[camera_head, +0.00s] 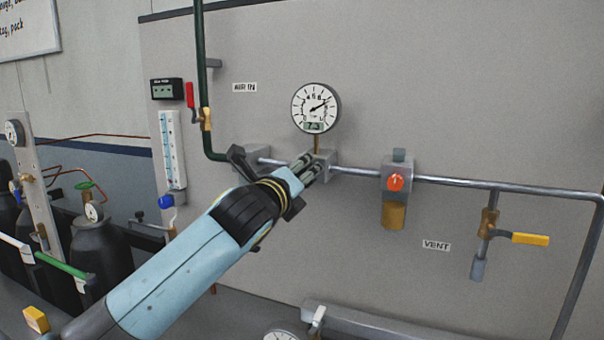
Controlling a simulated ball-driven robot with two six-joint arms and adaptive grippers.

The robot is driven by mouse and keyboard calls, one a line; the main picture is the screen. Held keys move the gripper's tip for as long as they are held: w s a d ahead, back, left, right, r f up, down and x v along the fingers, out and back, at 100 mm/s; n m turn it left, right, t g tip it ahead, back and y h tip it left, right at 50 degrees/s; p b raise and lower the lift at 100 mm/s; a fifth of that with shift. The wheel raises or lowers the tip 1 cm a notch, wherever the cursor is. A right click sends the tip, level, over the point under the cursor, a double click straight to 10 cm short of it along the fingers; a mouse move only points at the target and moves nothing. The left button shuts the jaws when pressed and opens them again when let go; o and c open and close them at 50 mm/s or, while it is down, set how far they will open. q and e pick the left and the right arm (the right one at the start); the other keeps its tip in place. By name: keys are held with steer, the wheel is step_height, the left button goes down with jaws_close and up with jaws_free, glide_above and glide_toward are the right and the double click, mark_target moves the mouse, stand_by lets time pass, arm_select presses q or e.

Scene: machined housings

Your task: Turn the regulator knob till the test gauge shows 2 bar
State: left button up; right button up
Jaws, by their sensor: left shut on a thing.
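The test gauge (316,107) is a round white dial on the grey wall. Its needle points up and right, and its small display appears to read 7.3. A grey block (326,158) sits in the pipe just under it. My left gripper (311,165) is at this block, its fingers shut on the regulator knob. The knob is mostly hidden by the fingers, so its turn cannot be read. My right gripper is not in view.
An orange-red knob (396,182) sits on a fitting with a brass bowl to the right. A yellow-handled valve (530,239) is near the VENT label (436,246). A red-handled valve (190,95) and flow tube (172,150) are left. Dark cylinders (98,255) stand lower left.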

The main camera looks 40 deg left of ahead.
arm_select(q)
steer(key=n, duration=0.3)
steer(key=shift+n, duration=0.3)
steer(key=n, duration=0.3)
steer(key=shift+a+f+n+b, duration=0.1)
steer(key=shift+f+n+b, duration=0.05)
steer(key=shift+n+b, duration=0.2)
steer(key=n+b, duration=0.1)
steer(key=n, duration=0.2)
steer(key=shift+f+n, duration=0.1)
steer(key=shift+n, duration=0.25)
steer(key=n+b, duration=0.1)
steer(key=n, duration=0.2)
steer(key=shift+f+n, duration=0.1)
steer(key=shift+n, duration=0.2)
steer(key=n+b, duration=0.1)
steer(key=n, duration=0.2)
steer(key=shift+n, duration=0.3)
steer(key=n+b, duration=0.2)
steer(key=n, duration=0.1)
steer(key=shift+d+f+n, duration=0.15)
steer(key=shift+d+n, duration=0.05)
steer(key=shift+n, duration=0.1)
steer(key=n+b, duration=0.1)
steer(key=n, duration=0.3)
steer(key=shift+d+n+b, duration=0.15)
steer(key=shift+n+b, duration=0.55)
steer(key=shift+n, duration=1)
